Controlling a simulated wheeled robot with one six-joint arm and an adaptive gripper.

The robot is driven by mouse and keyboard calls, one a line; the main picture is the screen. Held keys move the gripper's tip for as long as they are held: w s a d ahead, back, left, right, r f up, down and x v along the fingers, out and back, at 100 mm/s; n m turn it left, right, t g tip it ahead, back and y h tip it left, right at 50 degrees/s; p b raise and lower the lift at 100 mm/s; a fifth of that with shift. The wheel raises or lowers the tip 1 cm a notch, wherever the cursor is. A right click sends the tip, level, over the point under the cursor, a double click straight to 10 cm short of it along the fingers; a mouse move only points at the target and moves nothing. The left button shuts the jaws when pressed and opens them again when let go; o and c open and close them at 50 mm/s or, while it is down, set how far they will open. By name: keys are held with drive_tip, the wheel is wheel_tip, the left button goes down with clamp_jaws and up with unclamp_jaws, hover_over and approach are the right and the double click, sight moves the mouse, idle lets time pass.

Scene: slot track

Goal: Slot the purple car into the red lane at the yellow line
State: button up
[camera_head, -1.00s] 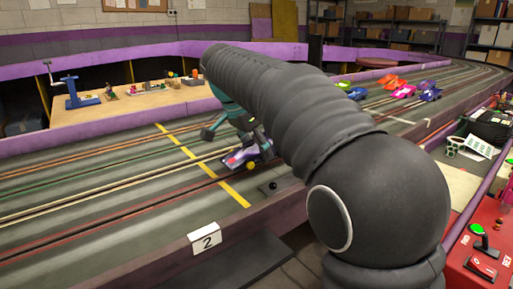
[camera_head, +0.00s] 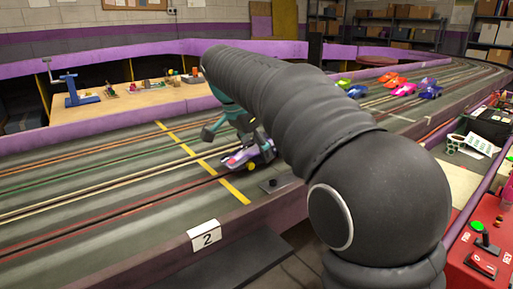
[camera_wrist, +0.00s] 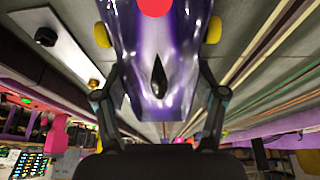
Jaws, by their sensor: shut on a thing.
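The purple car (camera_head: 240,160) has yellow wheels and a red round mark. It sits at or just above the near side of the track, close to the right of the yellow line (camera_head: 176,139). The red lane (camera_head: 95,222) is the nearest lane and runs toward the car. My gripper (camera_wrist: 163,95) is shut on the car's sides, seen in the wrist view (camera_wrist: 150,40). My arm hides part of the car and the lane to its right. I cannot tell whether the car is seated in the slot.
A white card marked 2 (camera_head: 205,236) is on the near purple track wall. A small black knob on a plate (camera_head: 272,184) is close to the car. Several other cars (camera_head: 402,88) stand farther along the track. The lanes left of the yellow line are clear.

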drive_tip(key=shift+f+b, duration=0.45)
drive_tip(key=shift+f, duration=0.2)
drive_tip(key=o, duration=1.4)
drive_tip(key=shift+c, duration=0.2)
drive_tip(key=v, duration=1.1)
drive_tip(key=shift+r, duration=0.1)
drive_tip(key=shift+s+a+r, duration=0.1)
drive_tip(key=shift+a+r, duration=0.05)
drive_tip(key=shift+r, duration=0.25)
